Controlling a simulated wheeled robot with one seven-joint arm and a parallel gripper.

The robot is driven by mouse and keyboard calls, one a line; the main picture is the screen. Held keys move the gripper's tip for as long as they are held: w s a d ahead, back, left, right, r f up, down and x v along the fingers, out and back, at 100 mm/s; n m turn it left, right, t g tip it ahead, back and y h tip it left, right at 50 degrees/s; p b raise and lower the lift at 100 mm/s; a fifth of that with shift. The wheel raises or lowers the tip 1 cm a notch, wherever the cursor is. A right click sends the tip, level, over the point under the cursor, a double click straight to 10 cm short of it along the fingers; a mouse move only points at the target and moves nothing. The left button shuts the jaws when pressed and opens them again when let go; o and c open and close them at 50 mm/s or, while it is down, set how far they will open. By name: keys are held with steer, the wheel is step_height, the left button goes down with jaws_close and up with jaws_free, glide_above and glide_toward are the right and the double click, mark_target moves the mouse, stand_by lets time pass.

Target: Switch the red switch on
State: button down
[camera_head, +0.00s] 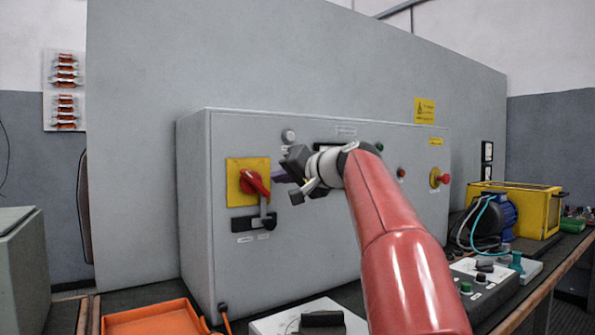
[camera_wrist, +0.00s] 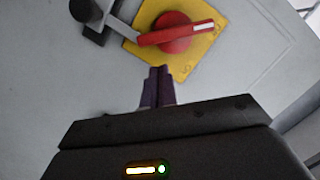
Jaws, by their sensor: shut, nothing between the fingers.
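The red switch (camera_head: 254,182) is a rotary handle on a yellow square plate (camera_head: 235,167), on the left part of the grey cabinet's front. In the head view its handle slants down to the right. The switch also shows in the wrist view (camera_wrist: 172,34), near the top, with a white mark at the handle's right end. My gripper (camera_head: 283,176) is in front of the cabinet, just right of the switch. In the wrist view my gripper's dark purple fingers (camera_wrist: 159,84) are together and empty, just below the yellow plate, apparently apart from the handle.
A grey lever with a black knob (camera_head: 269,222) sits just below the yellow plate. A red button on a yellow base (camera_head: 439,178) is on the cabinet's right side. An orange tray (camera_head: 155,318) and a control box (camera_head: 490,284) stand on the bench below.

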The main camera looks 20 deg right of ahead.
mark_target(269, 195)
steer(key=shift+s+a+f, duration=0.2)
steer(key=shift+a+f, duration=0.4)
steer(key=shift+f, duration=0.15)
steer(key=shift+f+m+y+b, duration=0.3)
steer(key=shift+f+m+b, duration=0.15)
steer(key=shift+m, duration=0.45)
steer(key=m, duration=0.1)
steer(key=f+m+b, duration=0.1)
steer(key=m, duration=0.1)
steer(key=m+y+b, duration=0.1)
steer(key=shift+s+a+f+m+t, duration=0.1)
steer(key=shift+a+f+m+t, duration=0.2)
steer(key=shift+a+f+t, duration=0.1)
steer(key=a+m+b, duration=0.1)
steer(key=m, duration=0.2)
steer(key=a+m+t+b, duration=0.1)
steer(key=m, duration=0.2)
steer(key=s+f+m+t+b, duration=0.1)
steer(key=m, duration=0.3)
steer(key=shift+a+f+b, duration=0.1)
steer(key=shift+a+b, duration=0.2)
steer(key=shift+a, duration=0.2)
